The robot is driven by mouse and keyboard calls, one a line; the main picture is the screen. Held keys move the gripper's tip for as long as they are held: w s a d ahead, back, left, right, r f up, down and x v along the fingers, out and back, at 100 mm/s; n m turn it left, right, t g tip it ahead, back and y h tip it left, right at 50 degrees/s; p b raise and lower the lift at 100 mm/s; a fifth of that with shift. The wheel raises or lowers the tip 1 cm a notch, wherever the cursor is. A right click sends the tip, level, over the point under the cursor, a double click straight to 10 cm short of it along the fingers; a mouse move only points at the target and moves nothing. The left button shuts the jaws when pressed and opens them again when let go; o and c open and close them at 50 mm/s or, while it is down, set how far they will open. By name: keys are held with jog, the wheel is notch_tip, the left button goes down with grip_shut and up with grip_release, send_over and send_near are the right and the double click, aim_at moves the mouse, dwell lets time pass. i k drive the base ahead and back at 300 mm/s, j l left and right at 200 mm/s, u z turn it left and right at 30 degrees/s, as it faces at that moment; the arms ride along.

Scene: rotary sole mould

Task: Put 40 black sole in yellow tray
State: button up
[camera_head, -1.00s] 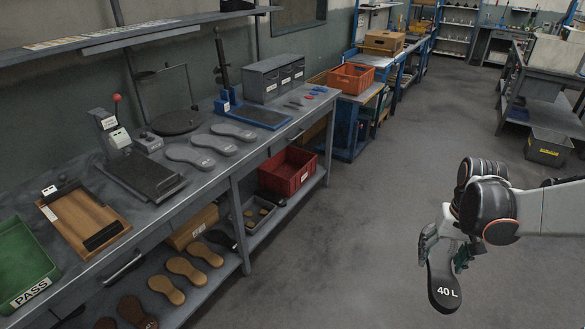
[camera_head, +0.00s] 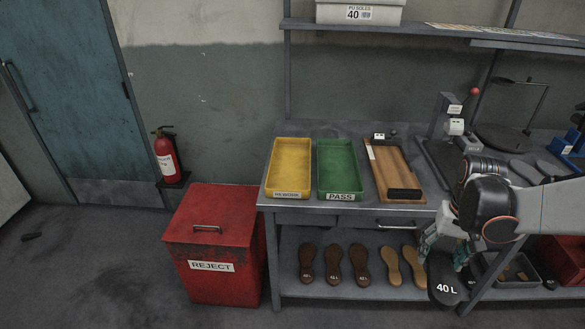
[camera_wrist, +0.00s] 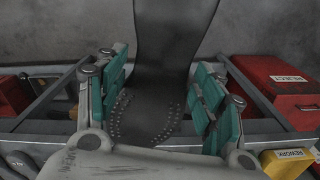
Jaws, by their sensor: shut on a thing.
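My gripper (camera_head: 447,254) is shut on a black sole (camera_head: 444,284) marked "40 L", which hangs down in front of the bench in the head view. In the wrist view the black sole (camera_wrist: 160,70) sits between the teal finger pads of my gripper (camera_wrist: 160,100). The yellow tray (camera_head: 272,188), labelled REWORK, lies empty at the left end of the bench top, left of and apart from my gripper. A corner of the yellow tray (camera_wrist: 284,163) also shows at the lower right of the wrist view.
A green PASS tray (camera_head: 322,186) stands right of the yellow tray, then a wooden board (camera_head: 392,165). A red REJECT bin (camera_head: 210,283) stands on the floor left of the bench. Brown and tan soles (camera_head: 333,264) lie on the lower shelf.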

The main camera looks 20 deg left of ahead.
aim_at(291, 167)
jog(key=i+j+u, duration=0.15)
jog(key=i+u, duration=1.05)
jog(key=i+l, duration=0.15)
jog(key=i, duration=0.2)
jog(key=i+l, duration=0.15)
jog(key=i, duration=0.15)
